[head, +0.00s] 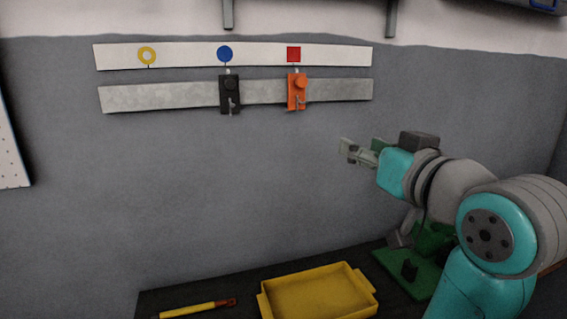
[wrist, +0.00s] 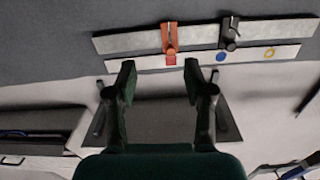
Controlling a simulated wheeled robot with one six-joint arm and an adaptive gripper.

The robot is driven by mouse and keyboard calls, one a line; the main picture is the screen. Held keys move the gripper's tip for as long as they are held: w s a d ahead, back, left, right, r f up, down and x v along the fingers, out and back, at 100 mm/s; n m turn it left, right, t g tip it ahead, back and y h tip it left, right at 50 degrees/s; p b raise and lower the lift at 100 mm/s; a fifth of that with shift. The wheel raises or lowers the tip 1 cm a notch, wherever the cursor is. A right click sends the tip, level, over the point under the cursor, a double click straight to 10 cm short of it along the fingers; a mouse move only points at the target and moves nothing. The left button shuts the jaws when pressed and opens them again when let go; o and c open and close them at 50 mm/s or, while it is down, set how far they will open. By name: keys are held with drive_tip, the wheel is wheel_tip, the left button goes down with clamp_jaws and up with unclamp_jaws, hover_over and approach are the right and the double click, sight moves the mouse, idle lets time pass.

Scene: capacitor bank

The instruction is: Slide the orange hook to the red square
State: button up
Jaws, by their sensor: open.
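The orange hook (head: 297,91) sits on the grey metal rail (head: 170,95) on the wall, directly below the red square (head: 293,54) on the white marker strip (head: 190,55). A black hook (head: 230,93) sits on the same rail below the blue circle (head: 225,54). In the wrist view the orange hook (wrist: 169,37) also lines up with the red square (wrist: 171,60). My gripper (head: 360,152) is open and empty, to the right of and below the orange hook, apart from it. In the wrist view its two fingers (wrist: 160,80) stand wide apart.
A yellow ring mark (head: 147,56) is at the strip's left part, with bare rail below it. A yellow tray (head: 318,294), a yellow-handled tool (head: 195,309) and a green board (head: 408,275) lie on the dark bench below. The wall between rail and bench is clear.

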wheel_tip(320, 180, down, 12)
drive_tip(key=w+m, duration=0.1)
drive_tip(key=w, duration=0.1)
drive_tip(key=s+d+f+m+h, duration=0.1)
drive_tip(key=s+f, duration=0.3)
drive_tip(key=f, duration=0.5)
drive_tip(key=s+d+f+m+h, duration=0.1)
drive_tip(key=s+f, duration=0.2)
drive_tip(key=f, duration=0.6)
drive_tip(key=s+d+f+m+h, duration=0.15)
drive_tip(key=s+f, duration=0.25)
drive_tip(key=f, duration=0.6)
drive_tip(key=s+f, duration=0.3)
drive_tip(key=s, duration=0.8)
drive_tip(key=s+d+f+n+g+h, duration=0.1)
drive_tip(key=s+f, duration=0.2)
drive_tip(key=s, duration=0.9)
drive_tip(key=s+d+f+n+g, duration=0.1)
drive_tip(key=s+f, duration=0.2)
drive_tip(key=s, duration=0.8)
drive_tip(key=shift+s+f+h, duration=0.3)
drive_tip(key=shift+h, duration=0.05)
drive_tip(key=shift+d, duration=0.1)
